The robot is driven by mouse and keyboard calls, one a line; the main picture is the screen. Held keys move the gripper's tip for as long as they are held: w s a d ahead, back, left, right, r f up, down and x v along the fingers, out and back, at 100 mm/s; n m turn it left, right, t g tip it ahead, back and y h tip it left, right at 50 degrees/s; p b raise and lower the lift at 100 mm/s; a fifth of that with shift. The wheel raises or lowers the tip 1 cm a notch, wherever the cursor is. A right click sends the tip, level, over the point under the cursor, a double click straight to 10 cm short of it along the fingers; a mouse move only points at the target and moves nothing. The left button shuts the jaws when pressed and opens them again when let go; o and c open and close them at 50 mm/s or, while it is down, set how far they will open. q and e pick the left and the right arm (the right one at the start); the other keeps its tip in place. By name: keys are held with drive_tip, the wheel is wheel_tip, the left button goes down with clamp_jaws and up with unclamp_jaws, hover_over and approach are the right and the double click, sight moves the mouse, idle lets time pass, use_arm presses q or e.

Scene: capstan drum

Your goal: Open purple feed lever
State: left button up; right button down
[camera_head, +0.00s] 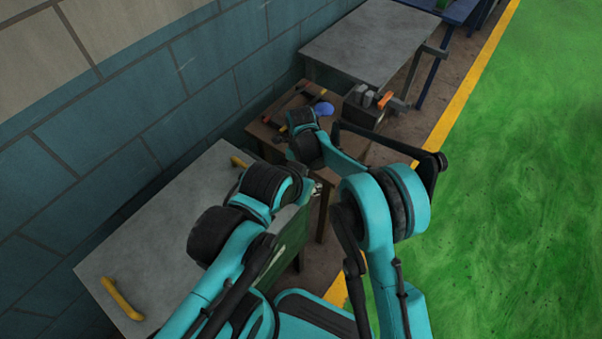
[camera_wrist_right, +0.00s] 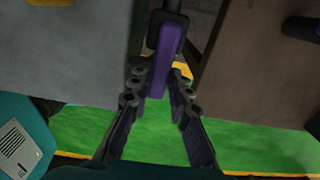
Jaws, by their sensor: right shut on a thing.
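The purple feed lever (camera_wrist_right: 166,58) shows in the right wrist view as a straight purple bar with a black end piece at the top. My right gripper (camera_wrist_right: 158,85) is shut on it, with one dark finger on each side of its lower end. In the head view I cannot make out the purple lever; my arms cover part of that area. My left arm (camera_head: 222,258) reaches in from the lower left, over the near grey table. I cannot make out its gripper's fingers.
The near grey table (camera_head: 165,235) carries yellow handles (camera_head: 121,299). A brown table (camera_head: 268,131) beyond holds tools and a blue rounded thing (camera_head: 323,108). A grey box with an orange handle (camera_head: 385,98) stands near the far grey table (camera_head: 365,40). The green floor (camera_head: 510,200) is clear.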

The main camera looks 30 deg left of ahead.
idle(0.4)
drive_tip(key=c, duration=1.4)
unclamp_jaws()
wheel_tip(320, 180, up, 12)
